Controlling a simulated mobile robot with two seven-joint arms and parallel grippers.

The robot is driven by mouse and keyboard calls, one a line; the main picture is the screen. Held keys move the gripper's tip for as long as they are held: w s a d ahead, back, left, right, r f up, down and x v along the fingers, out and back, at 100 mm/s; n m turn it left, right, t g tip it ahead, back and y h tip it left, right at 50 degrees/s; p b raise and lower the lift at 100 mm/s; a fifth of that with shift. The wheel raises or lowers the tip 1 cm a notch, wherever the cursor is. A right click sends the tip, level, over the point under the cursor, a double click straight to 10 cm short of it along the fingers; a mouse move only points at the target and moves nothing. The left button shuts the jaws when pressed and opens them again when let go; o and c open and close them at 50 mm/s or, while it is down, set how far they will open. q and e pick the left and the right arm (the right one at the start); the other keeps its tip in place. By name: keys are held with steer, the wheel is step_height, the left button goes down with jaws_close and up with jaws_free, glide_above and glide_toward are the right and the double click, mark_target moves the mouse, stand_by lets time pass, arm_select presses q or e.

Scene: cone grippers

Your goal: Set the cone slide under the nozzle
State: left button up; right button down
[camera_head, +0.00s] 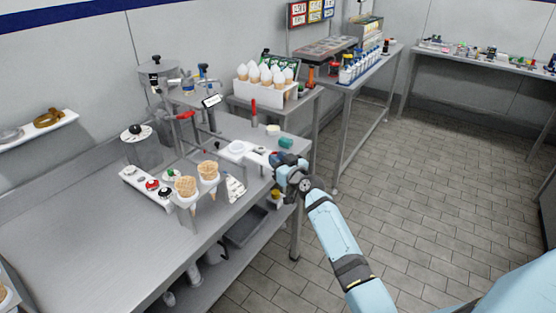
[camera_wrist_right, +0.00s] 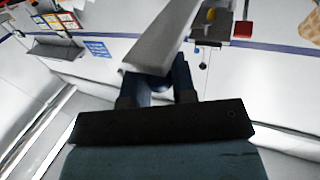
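My right gripper (camera_head: 274,161) is at the right edge of the steel worktable (camera_head: 90,245), beside a white piece with a round end (camera_head: 238,148), which looks like the cone slide. In the right wrist view the dark fingers (camera_wrist_right: 160,85) stand on either side of a pale grey bar (camera_wrist_right: 162,38); they look closed on it, and the bar hides part of the fingertips. Two waffle cones (camera_head: 186,187) (camera_head: 208,171) stand upright in a holder nearer the front. A machine with a grey drum (camera_head: 157,70) stands behind; I cannot clearly make out its nozzle. My left gripper is not in view.
A red lever (camera_head: 185,115) and a small screen (camera_head: 212,101) stand close behind the white piece. A teal block (camera_head: 286,142) lies near the table's right edge. The table's front left is clear.

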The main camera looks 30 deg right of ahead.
mark_target(248, 154)
steer(key=w+a+b, duration=0.1)
steer(key=w, duration=0.2)
steer(key=w+a+b, duration=0.1)
steer(key=w+a, duration=0.1)
steer(key=w, duration=0.2)
steer(key=w+a+b, duration=0.1)
steer(key=w, duration=0.3)
steer(key=shift+w+a, duration=0.2)
steer(key=shift+a, duration=0.15)
steer(key=c, duration=1)
jaws_free()
steer(key=s, duration=1.4)
steer(key=shift+p, duration=0.3)
steer(key=shift+o, duration=0.3)
